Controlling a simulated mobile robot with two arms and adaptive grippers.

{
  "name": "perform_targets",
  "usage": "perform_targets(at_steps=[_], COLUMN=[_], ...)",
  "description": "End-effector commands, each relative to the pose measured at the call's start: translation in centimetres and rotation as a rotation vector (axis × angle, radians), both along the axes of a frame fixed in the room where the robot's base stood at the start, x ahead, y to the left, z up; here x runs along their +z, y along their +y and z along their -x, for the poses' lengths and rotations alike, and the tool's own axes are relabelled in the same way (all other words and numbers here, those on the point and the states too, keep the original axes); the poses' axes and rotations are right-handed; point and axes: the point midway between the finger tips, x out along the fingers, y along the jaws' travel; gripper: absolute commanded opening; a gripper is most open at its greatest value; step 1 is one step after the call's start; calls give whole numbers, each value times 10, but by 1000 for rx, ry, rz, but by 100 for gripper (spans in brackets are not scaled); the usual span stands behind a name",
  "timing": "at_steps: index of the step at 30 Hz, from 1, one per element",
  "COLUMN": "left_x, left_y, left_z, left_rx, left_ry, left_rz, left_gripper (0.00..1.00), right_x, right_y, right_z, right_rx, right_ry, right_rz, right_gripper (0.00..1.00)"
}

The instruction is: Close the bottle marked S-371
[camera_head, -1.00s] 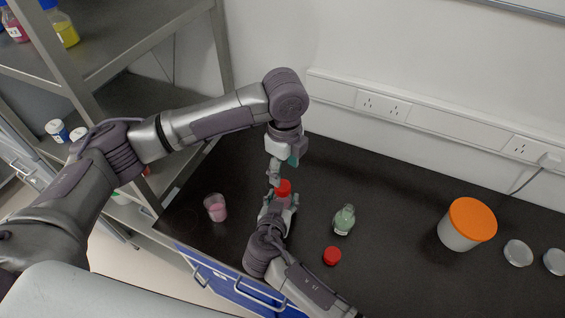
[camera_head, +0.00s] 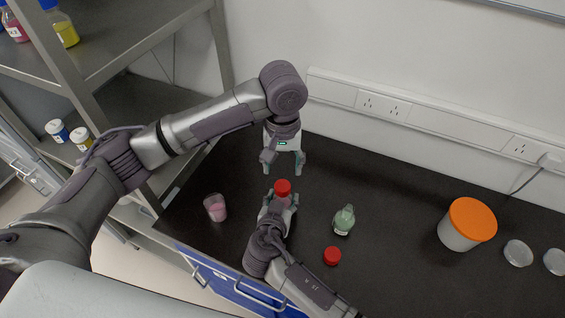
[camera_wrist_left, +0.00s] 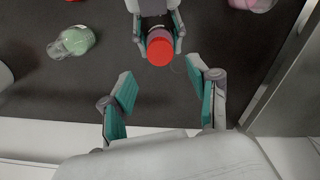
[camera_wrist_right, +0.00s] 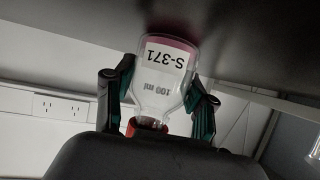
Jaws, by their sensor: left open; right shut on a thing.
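The bottle marked S-371 (camera_wrist_right: 165,75) is clear, with pinkish contents at its base; its label reads in the right wrist view. My right gripper (camera_wrist_right: 160,85) is shut on it, one finger on each side, at the bench. A red cap (camera_head: 283,187) sits on its mouth; it also shows from above in the left wrist view (camera_wrist_left: 160,50). How tightly the cap sits cannot be told.
A bottle with green contents (camera_head: 344,222) and a loose red cap (camera_head: 332,256) stand to the right. A beaker with pink liquid (camera_head: 215,208) stands to the left. A white tub with an orange lid (camera_head: 472,218) and clear dishes (camera_head: 518,253) are farther right. Shelving borders the left.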

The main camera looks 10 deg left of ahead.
Motion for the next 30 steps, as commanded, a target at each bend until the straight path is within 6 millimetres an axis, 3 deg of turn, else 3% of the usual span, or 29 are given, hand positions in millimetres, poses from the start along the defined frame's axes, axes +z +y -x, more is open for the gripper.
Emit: perform_targets(at_steps=[14,30], left_x=[-3,-73], left_y=[0,0], left_z=[0,0], left_rx=[35,34], left_ry=[1,1], left_rz=[0,0], left_gripper=[60,60], right_x=[0,1], right_y=[0,0], right_z=[0,0], right_rx=[0,0], right_ry=[-1,-1], right_rz=[0,0], right_gripper=[0,0])
